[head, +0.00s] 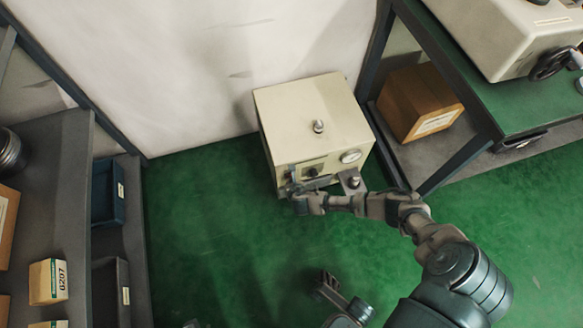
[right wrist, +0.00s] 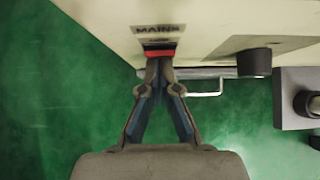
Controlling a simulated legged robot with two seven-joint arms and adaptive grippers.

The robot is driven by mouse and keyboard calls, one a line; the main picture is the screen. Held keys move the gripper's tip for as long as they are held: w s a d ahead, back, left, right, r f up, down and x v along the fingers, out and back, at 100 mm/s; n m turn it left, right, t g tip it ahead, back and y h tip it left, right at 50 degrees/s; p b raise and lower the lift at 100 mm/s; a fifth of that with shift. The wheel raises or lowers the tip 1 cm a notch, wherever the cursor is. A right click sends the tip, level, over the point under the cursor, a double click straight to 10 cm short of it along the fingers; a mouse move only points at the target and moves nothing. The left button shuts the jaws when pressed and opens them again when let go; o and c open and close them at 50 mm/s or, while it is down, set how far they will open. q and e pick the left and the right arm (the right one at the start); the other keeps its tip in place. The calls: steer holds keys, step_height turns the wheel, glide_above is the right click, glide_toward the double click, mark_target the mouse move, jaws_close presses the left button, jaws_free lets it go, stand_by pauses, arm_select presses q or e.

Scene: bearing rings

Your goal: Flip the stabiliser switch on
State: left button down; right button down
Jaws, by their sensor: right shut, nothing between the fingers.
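The stabiliser is a cream metal box (head: 312,112) on the green floor against the pale wall. A round gauge (head: 350,156) and a small dark panel (head: 313,168) are on its front. In the right wrist view, a red switch (right wrist: 160,53) shows under a label reading MAINS (right wrist: 158,30). My right gripper (head: 290,182) is at the lower left of the box's front. In the wrist view its shut, empty fingertips (right wrist: 159,62) are at the red switch and partly cover it; contact is unclear. My left gripper (head: 328,284) is low in the head view, its opening unclear.
A knob (head: 318,126) stands on the box top. A dark knob (right wrist: 254,62) and a thin bent handle (right wrist: 205,94) are right of my fingers. Shelving (head: 50,150) stands left; a green bench (head: 480,90) and cardboard box (head: 415,100) are right.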

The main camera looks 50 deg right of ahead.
steer(key=v, duration=1.2)
steer(key=shift+r, duration=0.15)
stand_by(0.3)
